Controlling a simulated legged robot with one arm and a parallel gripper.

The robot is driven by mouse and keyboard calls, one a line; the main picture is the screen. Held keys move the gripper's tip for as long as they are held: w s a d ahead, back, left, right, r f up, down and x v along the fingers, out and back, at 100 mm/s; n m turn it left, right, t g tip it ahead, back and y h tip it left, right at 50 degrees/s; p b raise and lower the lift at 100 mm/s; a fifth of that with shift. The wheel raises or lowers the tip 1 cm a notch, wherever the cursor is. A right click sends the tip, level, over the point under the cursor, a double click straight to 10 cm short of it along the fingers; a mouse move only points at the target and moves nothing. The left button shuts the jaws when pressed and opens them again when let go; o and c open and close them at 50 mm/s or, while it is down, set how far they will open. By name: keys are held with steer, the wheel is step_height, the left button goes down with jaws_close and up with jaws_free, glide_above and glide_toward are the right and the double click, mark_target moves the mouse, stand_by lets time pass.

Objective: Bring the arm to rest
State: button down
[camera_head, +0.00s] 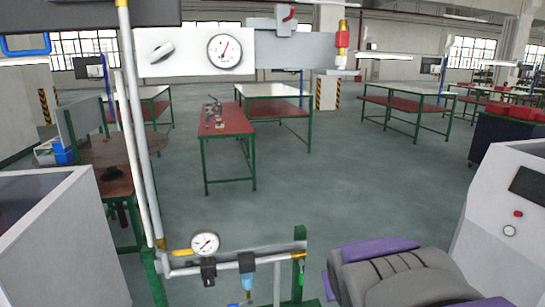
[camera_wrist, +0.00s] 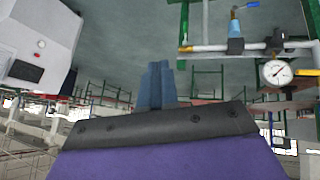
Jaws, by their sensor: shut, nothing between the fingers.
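My gripper (camera_wrist: 156,86) shows in the wrist view as two blue fingers pressed together, with nothing between them. They stick out past a dark bolted plate and a purple part of my own arm. The wrist view looks upside down. In the head view, grey and purple parts of my arm (camera_head: 395,275) are low at the lower right; the fingers cannot be made out there. The arm appears apart from the pipe frame (camera_head: 240,257) to its left.
A pressure gauge (camera_head: 205,243) sits on the pipe frame. A white panel with a larger gauge (camera_head: 225,51) hangs above. A grey-white cabinet (camera_head: 510,225) stands close on the right, another (camera_head: 55,250) at left. A red-topped bench (camera_head: 228,122) stands behind; open floor (camera_head: 340,185) lies beyond.

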steer(key=s+f+g+y, duration=0.1)
steer(key=s+f+g, duration=0.3)
steer(key=s, duration=0.9)
steer(key=s+f+m+g, duration=0.1)
steer(key=s+f+g, duration=0.4)
steer(key=s, duration=0.9)
step_height(320, 180, down, 2)
steer(key=shift+a+f+y, duration=0.1)
steer(key=shift+a+y, duration=0.2)
steer(key=shift+y, duration=0.1)
